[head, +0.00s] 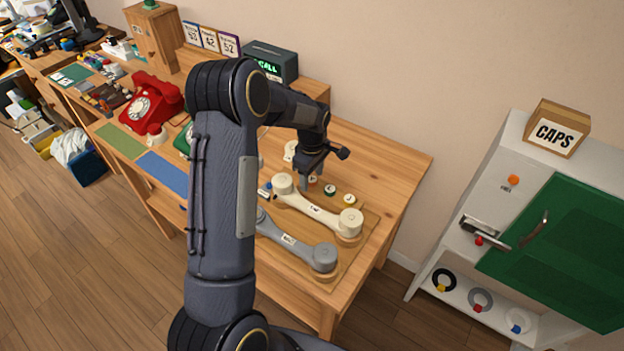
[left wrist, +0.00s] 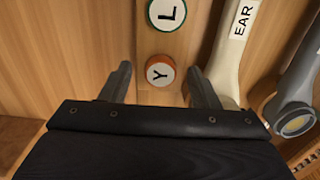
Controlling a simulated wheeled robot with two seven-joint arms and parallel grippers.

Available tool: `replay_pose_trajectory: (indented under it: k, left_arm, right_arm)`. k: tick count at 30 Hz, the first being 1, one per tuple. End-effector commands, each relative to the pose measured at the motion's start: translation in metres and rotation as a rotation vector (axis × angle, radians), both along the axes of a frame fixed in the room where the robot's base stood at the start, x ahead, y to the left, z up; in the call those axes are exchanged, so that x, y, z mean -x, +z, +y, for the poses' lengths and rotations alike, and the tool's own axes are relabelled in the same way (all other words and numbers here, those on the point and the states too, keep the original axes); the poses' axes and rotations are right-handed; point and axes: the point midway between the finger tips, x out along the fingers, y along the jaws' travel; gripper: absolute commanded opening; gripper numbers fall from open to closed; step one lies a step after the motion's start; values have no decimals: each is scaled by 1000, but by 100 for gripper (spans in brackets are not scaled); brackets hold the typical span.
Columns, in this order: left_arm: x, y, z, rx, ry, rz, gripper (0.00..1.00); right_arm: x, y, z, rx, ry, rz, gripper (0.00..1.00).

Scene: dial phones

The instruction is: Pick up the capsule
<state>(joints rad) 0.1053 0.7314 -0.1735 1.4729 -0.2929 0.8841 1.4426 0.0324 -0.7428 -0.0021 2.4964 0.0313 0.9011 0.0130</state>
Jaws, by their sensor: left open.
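A round capsule marked Y (left wrist: 160,71) with an orange rim lies on a wooden strip in the left wrist view. A capsule marked L (left wrist: 166,13) with a green rim lies beyond it; the green-rimmed one also shows in the head view (head: 330,190). A yellow-rimmed capsule (head: 349,199) lies to its right. My left gripper (left wrist: 159,88) is open and empty, its fingers on either side of the Y capsule's near part in the picture. In the head view the left gripper (head: 308,181) points down at the row. Touch and height cannot be told. My right gripper is not in view.
A cream handset (head: 315,208) and a grey handset (head: 296,246) lie close by on a wooden board. A red dial phone (head: 151,103) stands further left. A white cabinet with a green door (head: 560,245) and a CAPS box (head: 555,128) stand right. The table's right end is clear.

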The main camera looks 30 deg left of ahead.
Motion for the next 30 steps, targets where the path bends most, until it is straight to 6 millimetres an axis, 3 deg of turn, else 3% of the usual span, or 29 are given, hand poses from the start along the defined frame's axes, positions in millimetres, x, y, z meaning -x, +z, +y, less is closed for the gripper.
replay_pose_trajectory:
  k: [6,16,25,30]
  left_arm:
    - [0,0,0,0,0,-2,54]
    - [0,0,0,0,-1,-1,11]
    - [0,2,0,0,-1,-2,11]
    - [-1,15,0,-1,-1,-5,11]
  right_arm:
    - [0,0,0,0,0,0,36]
    - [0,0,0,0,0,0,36]
    - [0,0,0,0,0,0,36]
    - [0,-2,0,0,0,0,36]
